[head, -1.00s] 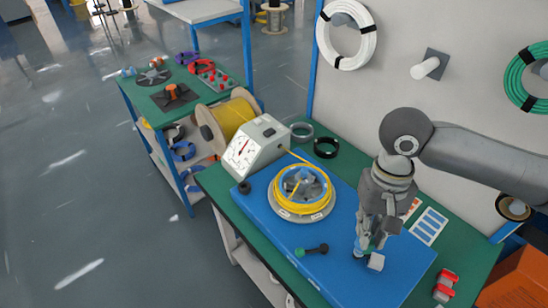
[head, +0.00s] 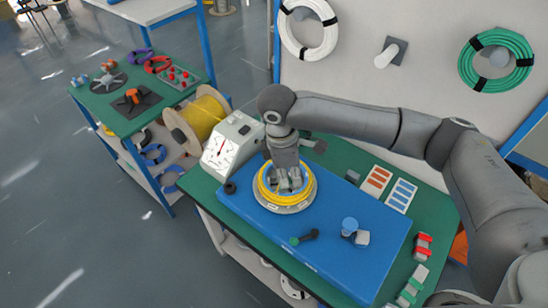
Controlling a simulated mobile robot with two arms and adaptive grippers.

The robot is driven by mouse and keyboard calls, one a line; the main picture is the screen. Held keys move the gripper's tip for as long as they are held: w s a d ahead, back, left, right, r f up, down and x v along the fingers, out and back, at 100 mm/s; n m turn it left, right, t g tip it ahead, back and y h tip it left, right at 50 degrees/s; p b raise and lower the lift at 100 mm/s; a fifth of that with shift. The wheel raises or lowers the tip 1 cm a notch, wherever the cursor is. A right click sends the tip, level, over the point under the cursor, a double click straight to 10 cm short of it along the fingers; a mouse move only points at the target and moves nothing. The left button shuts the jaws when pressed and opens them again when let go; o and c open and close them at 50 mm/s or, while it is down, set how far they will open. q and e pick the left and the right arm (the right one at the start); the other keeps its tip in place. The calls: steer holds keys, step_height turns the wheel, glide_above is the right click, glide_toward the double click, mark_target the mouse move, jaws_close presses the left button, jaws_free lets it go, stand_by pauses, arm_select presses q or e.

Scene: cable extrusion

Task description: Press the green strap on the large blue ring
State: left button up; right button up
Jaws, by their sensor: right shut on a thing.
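My right gripper (head: 284,184) points down into the middle of the yellow coil (head: 264,193) on the round grey winder (head: 286,209). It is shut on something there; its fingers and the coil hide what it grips. Two blue rings lie on the side cart's lower shelf, an upper one (head: 152,155) and a lower one (head: 163,183); I cannot tell which is the large one. No green strap can be made out on either. A green-ended piece (head: 411,285) lies at the right bench corner. My left gripper is out of view.
The blue board (head: 345,265) carries a green-and-black bar (head: 304,237), a blue cylinder (head: 350,226) and a grey block (head: 362,238). A dial box (head: 222,150) and a yellow spool (head: 200,118) stand left of the coil. Red clips (head: 424,246) lie at right.

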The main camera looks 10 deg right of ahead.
steer(key=w+a+n+p, duration=0.1)
steer(key=w+n+p, duration=0.1)
steer(key=n, duration=0.3)
arm_select(q)
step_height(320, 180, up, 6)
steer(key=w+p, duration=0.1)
steer(key=p, duration=0.2)
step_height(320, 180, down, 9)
steer(key=b, duration=0.8)
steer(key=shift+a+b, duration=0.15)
steer(key=shift+b, duration=0.2)
arm_select(e)
steer(key=n+t, duration=0.2)
steer(key=n, duration=0.6)
glide_above(275, 195)
steer(key=shift+y, duration=0.4)
steer(key=f, duration=0.9)
steer(key=shift+w+f, duration=0.2)
steer(key=shift+f, duration=0.15)
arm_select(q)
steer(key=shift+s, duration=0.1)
arm_select(e)
steer(key=shift+f, duration=0.15)
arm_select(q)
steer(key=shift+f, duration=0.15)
arm_select(e)
steer(key=shift+f, duration=1.35)
